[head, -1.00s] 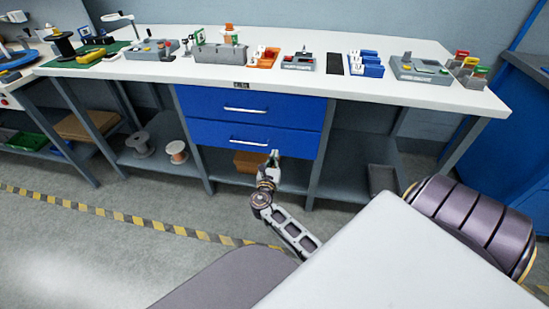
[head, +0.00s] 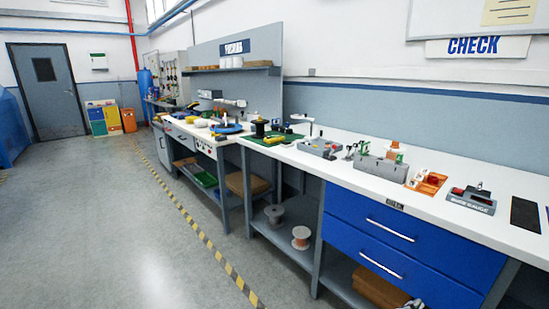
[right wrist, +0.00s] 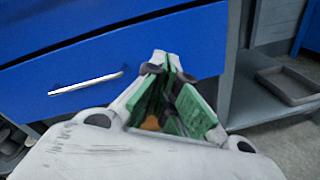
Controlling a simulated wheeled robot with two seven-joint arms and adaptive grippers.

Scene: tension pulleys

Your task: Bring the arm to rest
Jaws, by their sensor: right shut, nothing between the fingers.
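I cannot tell the exact gap to the drawer. The rest of the right arm is out of the head view. My left gripper is not in view.
The white workbench (head: 465,222) carries a grey toolbox (head: 382,169), an orange tray (head: 426,182) and a grey gauge block (head: 471,200). Two spools (head: 301,237) (head: 274,214) sit on the lower shelf. The floor (head: 130,235) at left is open, with a striped line (head: 215,252).

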